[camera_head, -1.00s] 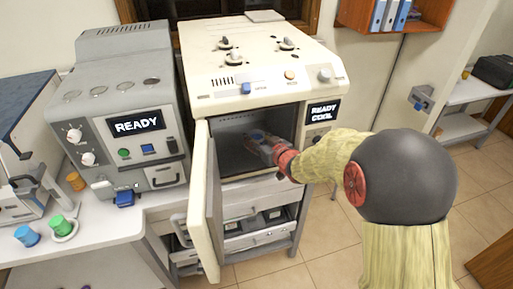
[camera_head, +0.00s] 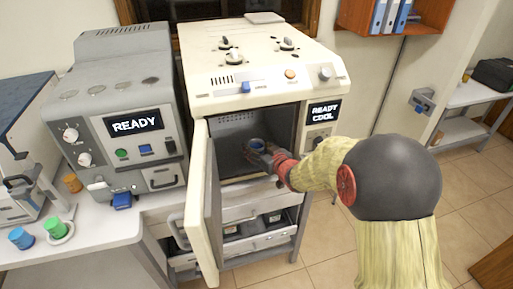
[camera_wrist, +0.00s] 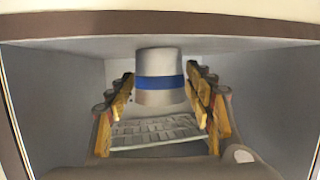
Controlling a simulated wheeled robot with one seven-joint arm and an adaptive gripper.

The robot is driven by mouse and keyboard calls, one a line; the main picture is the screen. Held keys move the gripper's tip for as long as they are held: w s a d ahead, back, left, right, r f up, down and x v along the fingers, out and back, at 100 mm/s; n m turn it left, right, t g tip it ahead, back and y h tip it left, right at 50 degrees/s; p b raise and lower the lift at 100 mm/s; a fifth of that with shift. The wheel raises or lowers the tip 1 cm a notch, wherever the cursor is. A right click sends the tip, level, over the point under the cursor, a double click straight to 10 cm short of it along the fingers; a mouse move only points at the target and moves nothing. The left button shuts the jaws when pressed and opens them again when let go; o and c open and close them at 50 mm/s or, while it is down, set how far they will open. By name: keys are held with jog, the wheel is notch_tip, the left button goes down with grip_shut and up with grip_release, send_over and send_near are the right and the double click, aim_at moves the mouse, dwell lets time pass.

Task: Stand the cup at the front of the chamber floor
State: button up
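The grey cup with a blue band (camera_wrist: 160,82) is inside the open chamber (camera_head: 228,160), near the middle of its opening. In the head view its blue-ringed top (camera_head: 257,144) shows, and it looks upright. My gripper (camera_head: 262,154) reaches in from the right front. I cannot tell whether the cup's base touches the chamber floor.
The chamber door (camera_head: 203,200) stands open on the left of the opening. The oven display reads READY COOL. A grey READY machine (camera_head: 130,110) stands left. The floor left of the cup looks clear.

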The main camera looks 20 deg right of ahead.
jog(key=shift+o, duration=0.5)
jog(key=shift+r, duration=0.1)
jog(key=shift+s+r, duration=0.15)
jog(key=shift+r, duration=0.05)
jog(key=s+d+r+m+g+h+p, duration=0.1)
jog(key=s+d+r+h+p, duration=0.1)
jog(key=s+r, duration=0.4)
jog(key=s+d+r+g+h+p, duration=0.1)
jog(key=s+d+r+h+p, duration=0.2)
jog(key=s, duration=0.5)
jog(key=s+a+r+g, duration=0.1)
jog(key=s+a+g, duration=0.1)
jog(key=s, duration=0.7)
jog(key=s+a+r+m+g+y, duration=0.1)
jog(key=s+a+r+g, duration=0.1)
jog(key=s, duration=0.6)
jog(key=s+a+r+g+y+b, duration=0.1)
jog(key=s+a, duration=0.3)
jog(key=s, duration=0.5)
jog(key=shift+s+a+r+g, duration=0.15)
jog(key=shift+s+r+g, duration=0.15)
jog(key=shift+r+g, duration=0.45)
jog(key=shift+f, duration=0.1)
